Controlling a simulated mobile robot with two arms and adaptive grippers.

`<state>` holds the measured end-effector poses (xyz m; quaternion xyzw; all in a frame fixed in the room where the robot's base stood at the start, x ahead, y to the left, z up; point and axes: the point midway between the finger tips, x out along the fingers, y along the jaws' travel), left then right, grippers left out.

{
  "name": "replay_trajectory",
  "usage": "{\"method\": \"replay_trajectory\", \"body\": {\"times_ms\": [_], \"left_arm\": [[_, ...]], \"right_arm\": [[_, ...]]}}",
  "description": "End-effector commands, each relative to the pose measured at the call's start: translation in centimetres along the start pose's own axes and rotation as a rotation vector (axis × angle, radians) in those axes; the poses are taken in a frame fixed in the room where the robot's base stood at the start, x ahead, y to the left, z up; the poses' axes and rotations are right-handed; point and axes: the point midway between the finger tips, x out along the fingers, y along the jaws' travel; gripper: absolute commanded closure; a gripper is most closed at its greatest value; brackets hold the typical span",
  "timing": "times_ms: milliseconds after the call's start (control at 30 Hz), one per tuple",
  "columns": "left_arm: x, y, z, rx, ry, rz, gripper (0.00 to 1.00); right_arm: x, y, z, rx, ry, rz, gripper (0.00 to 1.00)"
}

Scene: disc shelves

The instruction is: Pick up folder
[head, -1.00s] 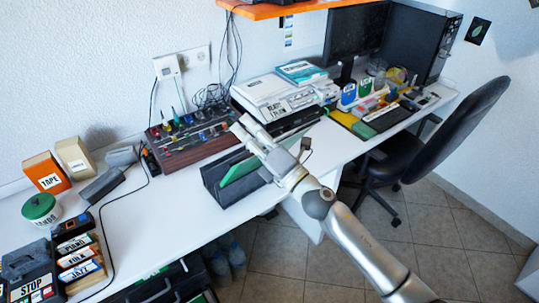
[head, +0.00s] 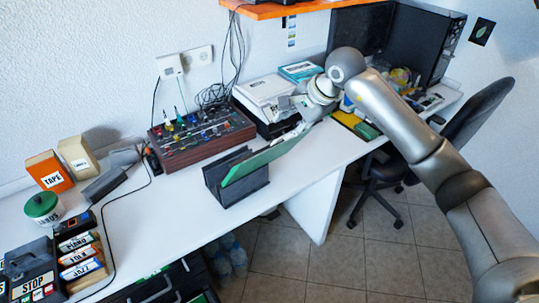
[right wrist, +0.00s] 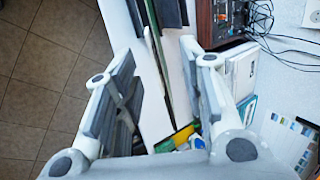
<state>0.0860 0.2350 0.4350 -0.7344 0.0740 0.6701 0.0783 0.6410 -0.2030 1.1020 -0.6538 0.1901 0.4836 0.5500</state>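A thin green folder (head: 266,158) stands on edge in a dark grey holder (head: 232,194) on the white desk. Its right end sticks out of the holder. My right gripper (head: 294,117) is open beside that end, with its arm reaching in from the right. In the right wrist view, the right gripper (right wrist: 157,62) has its fingers wide apart. The folder's thin green edge (right wrist: 157,45) lies between them in the picture, with visible space on both sides. I cannot tell how deep it is between the fingers. My left gripper is not in view.
A brown rack of tools (head: 200,138) stands behind the holder. A printer (head: 266,100), monitor (head: 360,42) and black chair (head: 470,115) are at the right. Labelled boxes (head: 82,258) sit at the left. The desk left of the holder is mostly clear.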

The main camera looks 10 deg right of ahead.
Motion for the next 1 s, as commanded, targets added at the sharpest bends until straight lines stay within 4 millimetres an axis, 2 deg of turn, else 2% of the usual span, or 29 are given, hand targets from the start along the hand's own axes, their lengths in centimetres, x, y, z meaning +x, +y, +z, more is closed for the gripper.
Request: {"method": "replay_trajectory", "body": {"times_ms": [33, 133, 400, 567, 800, 1000], "left_arm": [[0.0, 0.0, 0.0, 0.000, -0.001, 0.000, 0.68], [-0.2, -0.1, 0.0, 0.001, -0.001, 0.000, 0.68], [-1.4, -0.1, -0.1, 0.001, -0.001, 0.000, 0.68], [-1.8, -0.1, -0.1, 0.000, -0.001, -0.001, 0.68], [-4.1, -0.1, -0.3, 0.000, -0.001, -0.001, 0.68], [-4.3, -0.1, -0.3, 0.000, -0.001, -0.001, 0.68]], "right_arm": [[-0.5, 0.1, -1.0, -0.014, 0.037, 0.017, 0.62], [-0.3, 0.3, -1.9, -0.028, 0.070, 0.037, 0.62], [3.7, 0.4, -2.1, -0.026, 0.068, 0.038, 0.62], [4.8, 0.5, -2.1, -0.028, 0.069, 0.036, 0.62], [7.8, 1.2, -1.6, -0.024, 0.065, 0.040, 0.62], [9.7, 1.3, -2.0, -0.026, 0.068, 0.035, 0.62]]}}
